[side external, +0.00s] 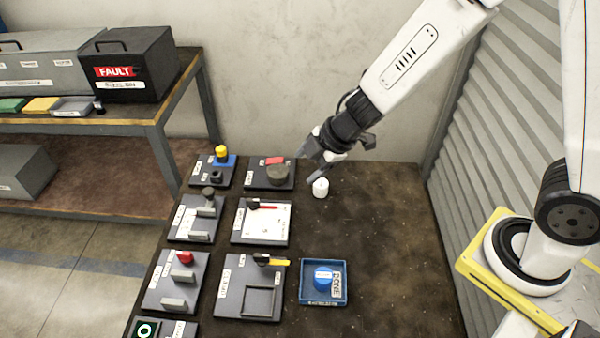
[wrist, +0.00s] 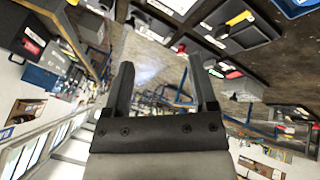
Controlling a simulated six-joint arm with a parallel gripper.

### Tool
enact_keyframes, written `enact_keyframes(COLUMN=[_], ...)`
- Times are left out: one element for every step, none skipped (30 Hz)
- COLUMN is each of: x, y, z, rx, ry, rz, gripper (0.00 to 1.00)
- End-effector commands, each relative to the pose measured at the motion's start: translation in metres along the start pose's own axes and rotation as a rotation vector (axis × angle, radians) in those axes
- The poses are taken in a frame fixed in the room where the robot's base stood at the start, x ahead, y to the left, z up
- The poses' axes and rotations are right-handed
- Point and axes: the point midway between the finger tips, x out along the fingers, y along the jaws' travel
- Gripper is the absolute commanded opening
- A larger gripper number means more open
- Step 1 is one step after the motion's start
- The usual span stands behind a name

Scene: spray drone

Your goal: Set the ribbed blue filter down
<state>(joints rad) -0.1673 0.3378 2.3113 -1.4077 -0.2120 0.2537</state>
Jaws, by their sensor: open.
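The blue filter (side external: 323,272) sits inside a blue tray (side external: 304,295) at the front right of the dark table in the side view. A white label card covers part of it, and its ribs are too small to make out. My gripper (side external: 308,166) is at the back of the table, well away from the tray, near a small white cylinder (side external: 320,188). In the wrist view my gripper (wrist: 160,65) has its two fingers spread with nothing between them.
Several dark fixture boards stand left of the tray, including one with a square frame (side external: 259,302) and one with a white plate (side external: 262,222). A round dark knob (side external: 278,175) is close to my gripper. The table's right side (side external: 390,240) is clear.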

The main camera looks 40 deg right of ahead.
Motion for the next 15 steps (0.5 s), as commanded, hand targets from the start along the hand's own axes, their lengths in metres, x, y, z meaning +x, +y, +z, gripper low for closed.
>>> enact_keyframes(x=[-0.006,-0.009,-0.013,-0.017,-0.020,-0.024,-0.028,-0.031,-0.035,-0.039,-0.042,-0.046,-0.050,-0.053,-0.057], y=[0.004,0.006,0.008,0.009,0.010,0.011,0.011,0.011,0.011,0.010,0.009,0.006,0.005,0.003,-0.001], z=[0.007,0.012,0.017,0.022,0.026,0.032,0.036,0.041,0.047,0.051,0.055,0.061,0.065,0.069,0.074], rx=[0.062,0.099,0.150,0.187,0.225,0.276,0.316,0.354,0.405,0.444,0.483,0.535,0.575,0.615,0.668], ry=[-0.025,-0.041,-0.061,-0.076,-0.092,-0.111,-0.128,-0.143,-0.163,-0.178,-0.193,-0.213,-0.227,-0.241,-0.259], rz=[0.029,0.044,0.064,0.076,0.089,0.105,0.115,0.124,0.136,0.144,0.150,0.157,0.162,0.166,0.169], gripper=[0.74,0.74,0.74,0.74,0.74,0.74,0.74,0.74,0.74,0.74,0.74,0.74,0.74,0.74,0.74])
